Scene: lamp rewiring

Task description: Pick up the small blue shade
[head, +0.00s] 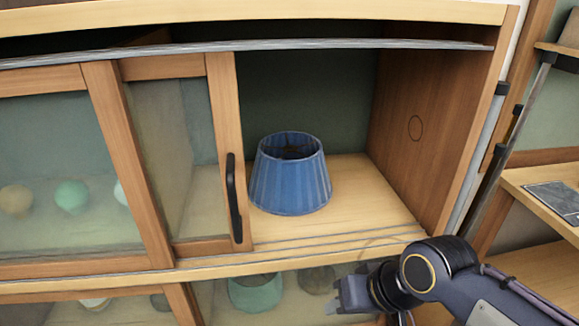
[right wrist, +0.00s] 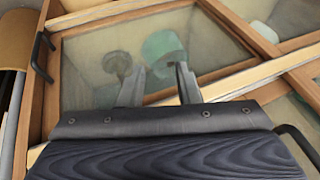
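The small blue shade (head: 290,175) is pleated and stands upright on the wooden shelf floor of the open cabinet compartment, in the middle of the head view. Its narrow end is up. My right gripper (head: 348,296) is below and to the right of the shade, in front of the cabinet's lower edge and apart from the shade. In the right wrist view its two fingers (right wrist: 158,84) are spread with nothing between them, facing the lower glass door. The shade does not show in the right wrist view. My left gripper is not in view.
A sliding glass door (head: 230,155) with a black handle (head: 233,198) borders the opening on the left. The wooden side wall (head: 425,120) bounds it on the right. The shelf front has a raised track (head: 340,240). Teal shades (head: 255,292) sit behind lower glass.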

